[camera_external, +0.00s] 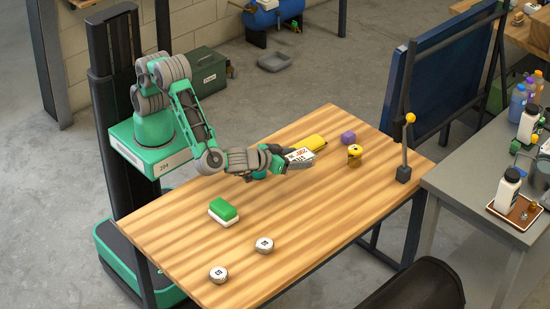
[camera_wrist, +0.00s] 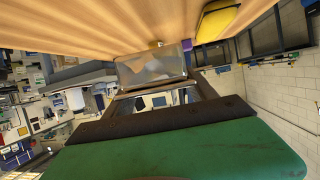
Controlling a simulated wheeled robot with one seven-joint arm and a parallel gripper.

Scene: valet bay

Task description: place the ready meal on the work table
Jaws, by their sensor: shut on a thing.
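The ready meal (camera_external: 301,156), a small pale tray with dark and red print on its label, is in my gripper (camera_external: 286,160) over the far middle of the wooden work table (camera_external: 320,205). My gripper is shut on it from the left. In the wrist view the ready meal (camera_wrist: 152,68) shows as a greyish, shiny pack between the fingertips, with the table top (camera_wrist: 100,25) along the upper edge of the picture. The pack is close to the table top; I cannot tell whether it touches. Part of it is hidden by the fingers.
A yellow object (camera_external: 314,141) lies just behind the pack. A purple block (camera_external: 348,138) and a yellow-topped item (camera_external: 355,153) stand to the right. A green-and-white block (camera_external: 223,211) and two round pieces (camera_external: 218,274) (camera_external: 264,245) lie nearer. The table's front right is clear.

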